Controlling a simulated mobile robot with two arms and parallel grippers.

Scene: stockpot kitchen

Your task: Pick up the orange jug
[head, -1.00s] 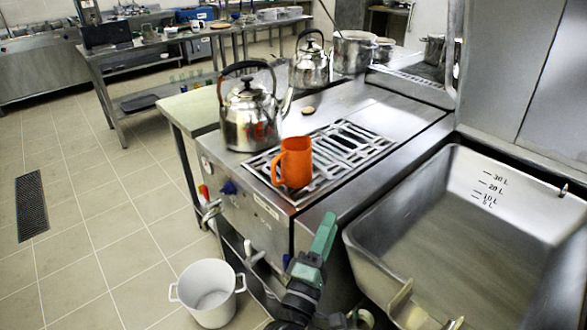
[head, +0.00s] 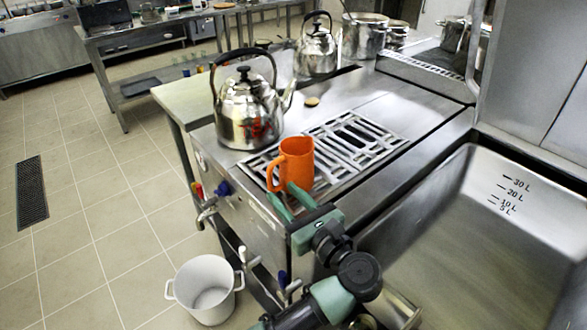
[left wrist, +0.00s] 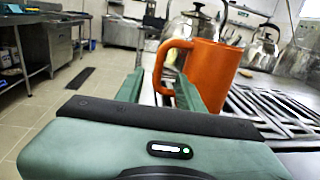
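The orange jug (head: 296,160) stands upright on the slotted grate (head: 352,146) at the front of the steel range, its handle on the left. My left gripper (head: 291,199) is open, its green fingers apart and pointing at the jug from the near side, low in front of it. In the left wrist view the jug (left wrist: 212,75) is close ahead. Its handle (left wrist: 160,68) appears in the gap between the two fingers, and the right finger overlaps the jug's lower body. I cannot tell whether a finger touches it. My right gripper is not in view.
A steel kettle (head: 246,112) stands just behind and left of the jug. A second kettle (head: 316,48) and a stockpot (head: 364,36) stand farther back. A deep steel basin (head: 480,235) lies to the right. A white pot (head: 205,287) is on the floor, below front taps.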

